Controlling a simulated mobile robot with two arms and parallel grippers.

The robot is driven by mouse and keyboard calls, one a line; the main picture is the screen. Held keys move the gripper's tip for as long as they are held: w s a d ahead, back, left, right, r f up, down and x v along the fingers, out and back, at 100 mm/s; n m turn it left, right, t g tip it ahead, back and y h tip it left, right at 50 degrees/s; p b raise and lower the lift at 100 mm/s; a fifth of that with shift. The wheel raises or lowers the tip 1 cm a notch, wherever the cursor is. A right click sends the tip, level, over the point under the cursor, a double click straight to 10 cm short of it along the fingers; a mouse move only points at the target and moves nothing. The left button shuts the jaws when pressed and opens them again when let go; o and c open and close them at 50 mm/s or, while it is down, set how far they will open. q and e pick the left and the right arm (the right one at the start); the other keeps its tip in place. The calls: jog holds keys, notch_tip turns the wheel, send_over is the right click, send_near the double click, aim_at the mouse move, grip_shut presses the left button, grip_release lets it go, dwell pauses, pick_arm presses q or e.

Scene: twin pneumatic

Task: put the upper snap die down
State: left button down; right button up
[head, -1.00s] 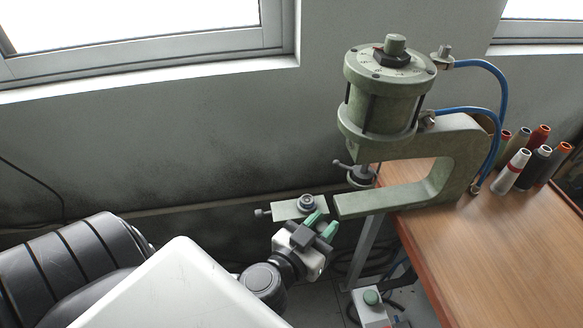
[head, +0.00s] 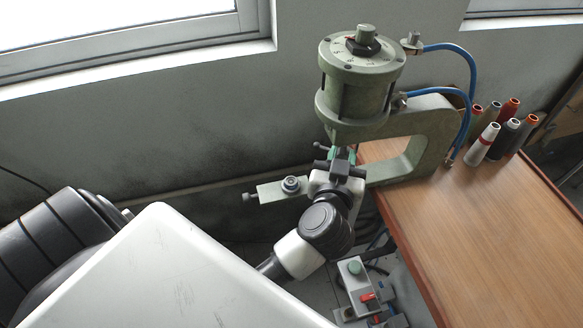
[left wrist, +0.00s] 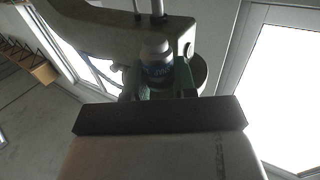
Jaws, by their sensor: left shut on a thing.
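My left gripper (head: 340,158) is at the press, just below its green cylinder head. It is shut on the upper snap die (left wrist: 156,60). In the left wrist view the die is a small pale cylinder with a blue band, between the green fingertips (left wrist: 158,78). In the head view the die is hidden by the gripper and the press head. A rod comes down right above the die; I cannot tell whether they touch. My right gripper is not in view.
The green pneumatic press (head: 362,90) stands at the edge of the wooden table (head: 480,225), with blue hoses. A metal plate (head: 268,192) with a round fitting (head: 291,184) sticks out left of the gripper. A control box (head: 352,275) is below.

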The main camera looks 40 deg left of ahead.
pick_arm(q)
jog(key=a+f, duration=0.2)
jog(key=a, duration=0.1)
jog(key=a+f, duration=0.2)
jog(key=a, duration=0.2)
jog(key=a+f, duration=0.2)
jog(key=a, duration=0.2)
jog(key=shift+s+a+f+b, duration=0.2)
jog(key=shift+s+f+b, duration=0.1)
jog(key=shift+s+f, duration=0.1)
jog(key=shift+f+b, duration=0.8)
jog(key=shift+f, duration=1.15)
jog(key=shift+f, duration=0.1)
jog(key=c, duration=1.4)
grip_release()
jog(key=shift+f, duration=0.15)
jog(key=o, duration=0.5)
jog(key=shift+r, duration=0.25)
jog(key=b+v, duration=0.2)
jog(key=v, duration=1)
